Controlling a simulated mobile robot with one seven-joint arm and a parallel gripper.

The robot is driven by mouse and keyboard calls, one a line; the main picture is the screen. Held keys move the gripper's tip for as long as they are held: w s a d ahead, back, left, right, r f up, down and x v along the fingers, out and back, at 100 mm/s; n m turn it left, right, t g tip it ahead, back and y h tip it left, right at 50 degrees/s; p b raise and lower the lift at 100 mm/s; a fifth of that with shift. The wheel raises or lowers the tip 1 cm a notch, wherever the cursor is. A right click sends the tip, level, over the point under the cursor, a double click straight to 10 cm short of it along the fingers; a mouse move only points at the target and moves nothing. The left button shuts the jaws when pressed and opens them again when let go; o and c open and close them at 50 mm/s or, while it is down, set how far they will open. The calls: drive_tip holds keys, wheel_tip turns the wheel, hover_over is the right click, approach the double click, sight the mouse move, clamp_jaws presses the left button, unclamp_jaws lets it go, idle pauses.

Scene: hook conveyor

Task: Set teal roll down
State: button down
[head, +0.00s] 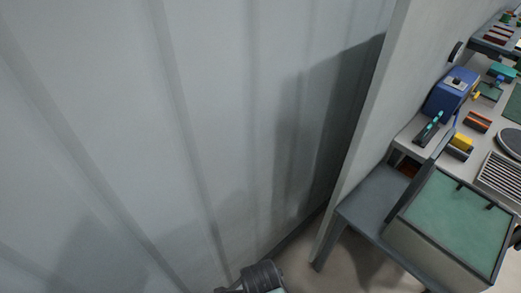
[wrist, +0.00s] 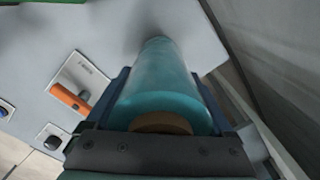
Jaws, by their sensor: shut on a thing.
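The teal roll (wrist: 158,85) is a smooth cylinder with a tan core showing at its near end. It fills the middle of the wrist view. My gripper (wrist: 162,98) is shut on it, with one finger along each side. The roll points away from the wrist camera toward a pale grey surface (wrist: 195,45). A dark shadow lies around its far end. I cannot tell whether that end touches the surface. In the head view only part of my arm shows at the bottom edge, and the roll cannot be made out clearly.
In the wrist view, a white plate with an orange-handled item (wrist: 68,97) lies left of the roll, and a ribbed wall (wrist: 270,40) stands at right. The head view shows a grey panel wall (head: 130,130), a teal-topped box (head: 455,220) and a cluttered bench (head: 405,133) at right.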

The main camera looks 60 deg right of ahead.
drive_tip(key=shift+f, duration=0.1)
unclamp_jaws()
wheel_tip(320, 180, up, 12)
drive_tip(key=shift+r+b, duration=0.15)
drive_tip(key=shift+b, duration=0.3)
